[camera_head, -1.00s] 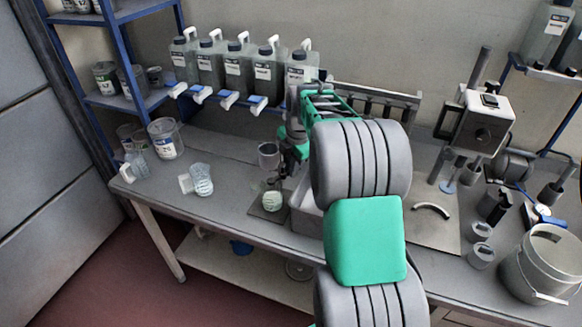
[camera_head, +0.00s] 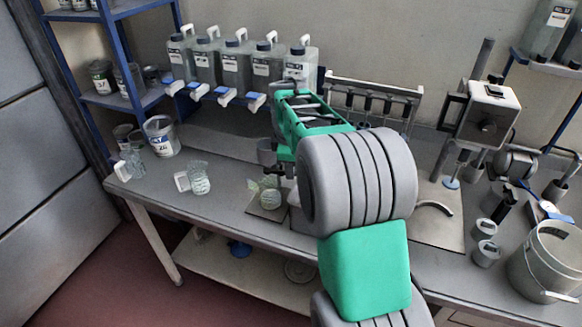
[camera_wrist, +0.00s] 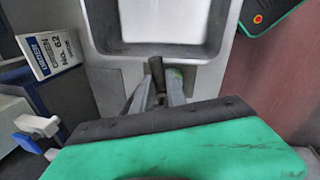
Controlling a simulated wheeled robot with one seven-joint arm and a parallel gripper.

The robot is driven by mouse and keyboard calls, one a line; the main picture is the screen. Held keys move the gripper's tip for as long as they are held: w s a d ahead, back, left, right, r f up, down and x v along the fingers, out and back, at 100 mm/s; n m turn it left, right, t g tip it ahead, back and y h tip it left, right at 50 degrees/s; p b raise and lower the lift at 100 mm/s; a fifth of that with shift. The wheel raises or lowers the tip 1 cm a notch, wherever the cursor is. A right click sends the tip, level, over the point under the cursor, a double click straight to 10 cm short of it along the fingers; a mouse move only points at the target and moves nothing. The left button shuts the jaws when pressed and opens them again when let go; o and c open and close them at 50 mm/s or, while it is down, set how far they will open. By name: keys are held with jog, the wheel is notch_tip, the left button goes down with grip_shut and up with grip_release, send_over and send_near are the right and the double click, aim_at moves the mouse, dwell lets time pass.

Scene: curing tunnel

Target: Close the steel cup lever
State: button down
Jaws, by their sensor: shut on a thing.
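My gripper (camera_head: 270,180) is low over the bench beside the cup, mostly hidden by my own arm. In the wrist view my gripper (camera_wrist: 159,90) has its two fingers close together, shut on a dark rod-like piece (camera_wrist: 156,68). I cannot tell whether this piece is the cup's lever. A pale green patch shows just right of the fingertips.
A glass with pale green contents (camera_head: 271,198) stands on a dark plate below my gripper. A grey tray (camera_wrist: 170,48) lies ahead in the wrist view. A white tub (camera_head: 161,137) and a clear cup (camera_head: 198,180) stand left. Several jugs line the back wall.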

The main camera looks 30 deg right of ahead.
jog(key=shift+s+a+m, duration=0.2)
jog(key=shift+a+m, duration=0.05)
jog(key=shift+m, duration=0.95)
jog(key=c, duration=1.3)
grip_release()
jog(key=shift+c, duration=0.2)
jog(key=shift+r, duration=0.1)
notch_tip(320, 180, up, 8)
jog(key=s+a, duration=0.1)
jog(key=shift+a+f, duration=0.15)
jog(key=shift+f, duration=0.1)
